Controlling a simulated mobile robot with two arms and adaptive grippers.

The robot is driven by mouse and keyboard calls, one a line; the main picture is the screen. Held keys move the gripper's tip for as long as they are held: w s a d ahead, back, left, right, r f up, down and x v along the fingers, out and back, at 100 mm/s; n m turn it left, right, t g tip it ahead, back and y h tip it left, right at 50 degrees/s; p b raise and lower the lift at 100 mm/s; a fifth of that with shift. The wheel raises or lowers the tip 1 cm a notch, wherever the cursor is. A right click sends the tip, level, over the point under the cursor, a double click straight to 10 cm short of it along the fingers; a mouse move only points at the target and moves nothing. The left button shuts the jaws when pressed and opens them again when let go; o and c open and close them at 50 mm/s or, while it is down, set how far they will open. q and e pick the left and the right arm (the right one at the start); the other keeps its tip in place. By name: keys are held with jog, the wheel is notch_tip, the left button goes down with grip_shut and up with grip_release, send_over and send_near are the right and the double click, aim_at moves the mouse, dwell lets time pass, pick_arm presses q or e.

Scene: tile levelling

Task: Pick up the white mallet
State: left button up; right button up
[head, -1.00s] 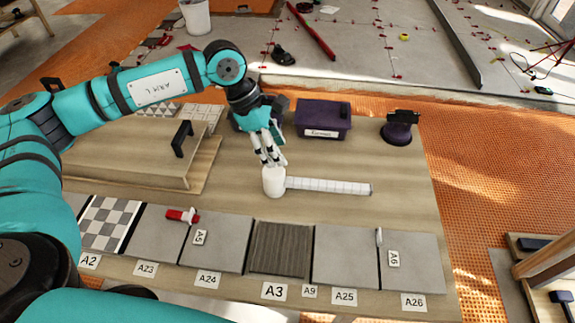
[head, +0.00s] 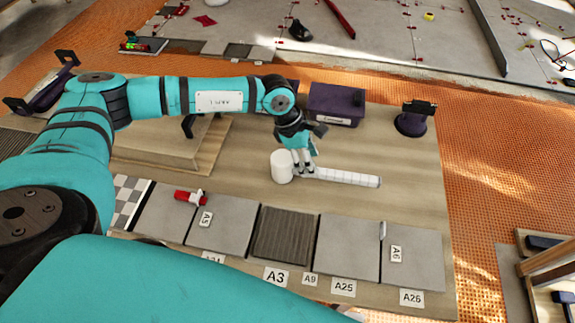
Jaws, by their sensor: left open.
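The white mallet lies on the wooden table, its round white head (head: 282,166) at the left and its pale banded handle (head: 348,177) running to the right. My left gripper (head: 304,170) is over the handle close to the head, fingers pointing down. It is open, and its fingers hide the part of the handle next to the head. I cannot tell whether the fingers touch the handle. My right gripper is not in view.
A purple box (head: 336,103) and a dark purple suction cup (head: 412,119) stand behind the mallet. In front is a row of tiles (head: 347,247), with a red-and-white tool (head: 190,197) on one. The table right of the handle is clear.

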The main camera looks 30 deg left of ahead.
aim_at(325, 174)
pick_arm(q)
jog(key=p+x, duration=0.1)
jog(key=x, duration=0.4)
jog(key=shift+w, duration=0.1)
grip_shut()
